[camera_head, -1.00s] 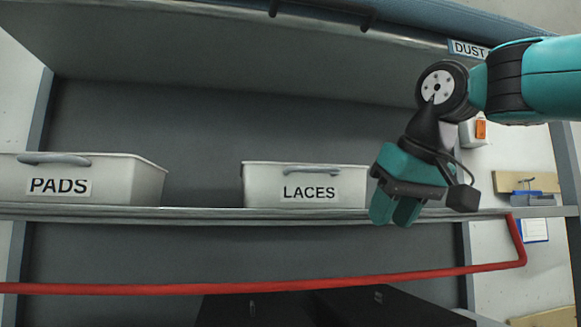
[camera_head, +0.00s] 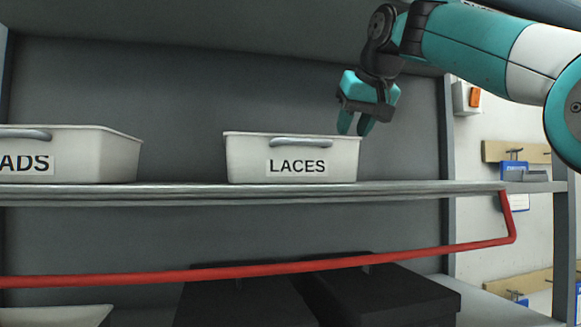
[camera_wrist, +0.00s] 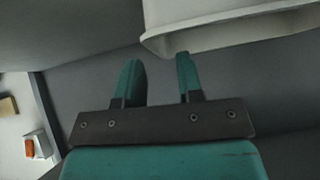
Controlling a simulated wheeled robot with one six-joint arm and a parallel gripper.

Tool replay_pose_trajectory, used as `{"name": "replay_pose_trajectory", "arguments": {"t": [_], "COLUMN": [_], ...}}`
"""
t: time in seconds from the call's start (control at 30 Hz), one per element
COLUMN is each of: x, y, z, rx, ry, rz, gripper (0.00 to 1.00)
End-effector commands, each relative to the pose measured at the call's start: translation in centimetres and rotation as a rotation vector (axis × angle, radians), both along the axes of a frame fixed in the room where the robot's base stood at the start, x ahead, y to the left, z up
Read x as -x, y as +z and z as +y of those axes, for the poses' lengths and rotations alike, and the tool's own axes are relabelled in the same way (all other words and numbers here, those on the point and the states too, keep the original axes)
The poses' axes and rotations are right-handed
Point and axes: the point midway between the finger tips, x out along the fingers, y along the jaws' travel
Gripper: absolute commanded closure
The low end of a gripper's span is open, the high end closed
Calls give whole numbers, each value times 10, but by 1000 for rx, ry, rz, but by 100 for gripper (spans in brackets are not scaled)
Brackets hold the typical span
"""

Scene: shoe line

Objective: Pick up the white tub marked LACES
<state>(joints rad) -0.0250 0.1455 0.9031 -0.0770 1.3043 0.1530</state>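The white tub marked LACES (camera_head: 240,160) stands upright on the shelf in the head view, with a grey handle (camera_head: 302,142) on its front above the label. My gripper (camera_head: 355,128) is above and at the tub's right end, fingers pointing down. In the wrist view the two teal fingers of my gripper (camera_wrist: 160,80) are apart with nothing between them. Part of a white tub (camera_wrist: 225,28) shows beyond the right finger in that view. Whether a finger touches the tub's rim I cannot tell.
A white tub marked PADS (camera_head: 90,155) stands to the left on the same shelf (camera_head: 420,189). A red rail (camera_head: 250,270) runs below the shelf front. Dark boxes (camera_head: 390,295) sit lower down. The shelf is clear between the tubs and right of LACES.

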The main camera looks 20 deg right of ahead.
Motion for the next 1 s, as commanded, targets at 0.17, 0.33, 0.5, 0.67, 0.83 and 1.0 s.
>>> {"name": "replay_pose_trajectory", "arguments": {"t": [0.17, 0.33, 0.5, 0.67, 0.83, 1.0], "x": [-16, -32, -36, -35, -35, -35], "y": [-17, -31, -36, -36, -35, -35], "z": [0, -1, 0, 0, 0, 0], "rx": [0, -1, -1, 0, -1, -1], "ry": [-1, -3, -3, -3, -4, -4], "rz": [4, 3, 1, 0, 0, -2], "gripper": [66, 66, 66, 73, 100, 100]}}
